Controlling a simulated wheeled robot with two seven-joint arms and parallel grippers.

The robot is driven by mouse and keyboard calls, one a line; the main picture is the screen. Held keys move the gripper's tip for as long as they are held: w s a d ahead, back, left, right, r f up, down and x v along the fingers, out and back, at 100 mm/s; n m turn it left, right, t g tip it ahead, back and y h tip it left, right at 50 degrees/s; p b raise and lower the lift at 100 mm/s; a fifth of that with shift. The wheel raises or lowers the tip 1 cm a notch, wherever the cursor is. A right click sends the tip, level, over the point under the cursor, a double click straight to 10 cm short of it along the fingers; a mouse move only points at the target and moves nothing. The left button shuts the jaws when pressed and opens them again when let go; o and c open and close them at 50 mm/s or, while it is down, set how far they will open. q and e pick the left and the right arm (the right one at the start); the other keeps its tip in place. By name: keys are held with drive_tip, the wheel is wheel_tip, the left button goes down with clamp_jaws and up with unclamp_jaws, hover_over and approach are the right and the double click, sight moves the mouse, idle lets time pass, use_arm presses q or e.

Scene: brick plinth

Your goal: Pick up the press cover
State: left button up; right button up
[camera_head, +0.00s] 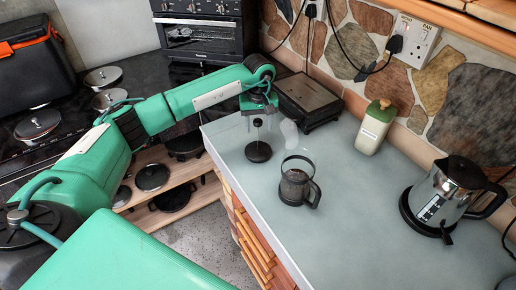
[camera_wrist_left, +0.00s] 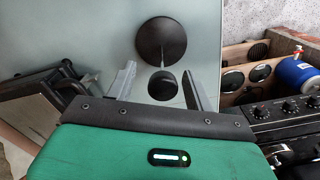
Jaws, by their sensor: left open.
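The press cover (camera_head: 258,152) is dark, with a round disc low down and a small knob above it. It stands on the pale counter (camera_head: 370,225) near the left edge. My left gripper (camera_head: 258,108) is above it, pointing down. In the left wrist view the cover's disc (camera_wrist_left: 160,42) lies beyond the fingertips. The knob shows between the two spread fingers of the left gripper (camera_wrist_left: 158,82); whether it touches either cannot be told. The glass press body (camera_head: 296,188), dark-framed with a handle, stands open nearby. My right gripper is not in view.
A dark toaster-like box (camera_head: 308,100) stands close behind my left gripper. A pale bottle with a green cap (camera_head: 374,128) is at the wall, and a kettle (camera_head: 450,190) is at the right. The counter's front middle is clear.

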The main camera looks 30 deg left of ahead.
use_arm(q)
wheel_tip(320, 180, down, 3)
drive_tip(key=shift+s+r+p, duration=0.1)
drive_tip(key=shift+s+p, duration=0.05)
drive_tip(key=shift+p, duration=0.55)
drive_tip(key=shift+f, duration=0.35)
drive_tip(key=shift+a, duration=0.1)
clamp_jaws()
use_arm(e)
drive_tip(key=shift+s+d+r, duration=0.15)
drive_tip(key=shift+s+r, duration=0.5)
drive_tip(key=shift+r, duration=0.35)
use_arm(q)
drive_tip(key=shift+r, duration=0.1)
